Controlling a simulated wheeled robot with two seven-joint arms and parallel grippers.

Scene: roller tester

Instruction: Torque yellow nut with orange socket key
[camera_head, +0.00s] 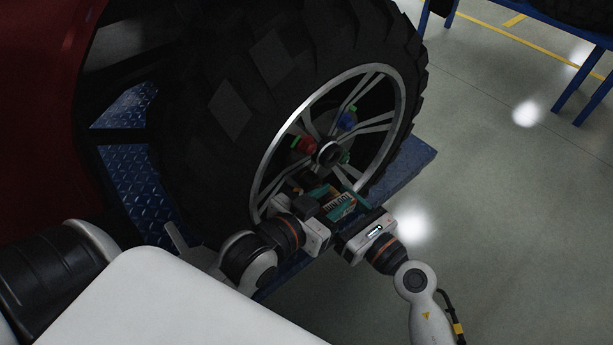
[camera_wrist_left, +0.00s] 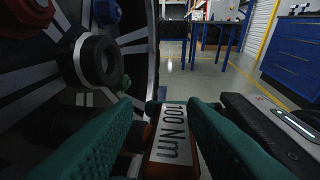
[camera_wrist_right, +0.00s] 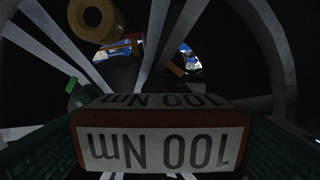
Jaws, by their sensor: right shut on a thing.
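The socket key (camera_head: 338,204) is a block with orange-red edges and white "100 Nm" labels, held low in front of the wheel. My right gripper (camera_head: 346,208) is shut on it; in the right wrist view the key (camera_wrist_right: 160,147) fills the bottom between green fingers. My left gripper (camera_wrist_left: 160,108) has its green fingers either side of the key (camera_wrist_left: 172,145), with a visible gap at the left, so it looks open. The key's socket end is hidden.
The big tyre (camera_head: 235,110) has a spoked rim and central hub (camera_head: 328,153). Red (camera_head: 303,144), blue (camera_head: 347,120) and green (camera_head: 345,157) nuts surround the hub. A blue platform (camera_head: 408,165) lies beneath. Open floor is at right, with a blue table (camera_head: 575,30) beyond.

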